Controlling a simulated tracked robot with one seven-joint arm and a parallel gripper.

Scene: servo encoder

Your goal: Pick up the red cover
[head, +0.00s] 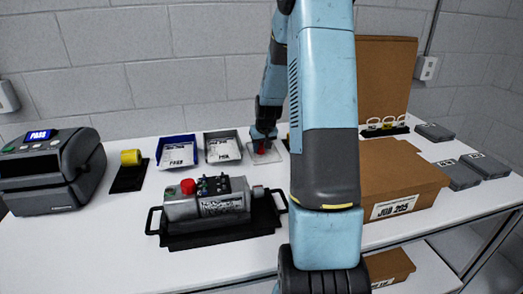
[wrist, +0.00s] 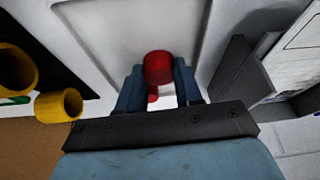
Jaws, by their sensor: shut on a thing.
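The red cover (wrist: 158,68) is a small red round piece. In the wrist view it sits between the two fingers of my gripper (wrist: 158,88), which is shut on it. In the head view my gripper (head: 263,138) is at the back of the table, over a clear shallow tray (head: 262,166); a bit of red (head: 262,150) shows at its fingertips. I cannot tell whether the cover touches the tray. Another red cap (head: 188,186) sits on the grey servo unit (head: 222,207).
The servo unit rests on a black handled tray (head: 190,242). A blue bin (head: 176,139) and a grey bin (head: 237,135) stand left of my gripper. A cardboard box (head: 400,195) is at right.

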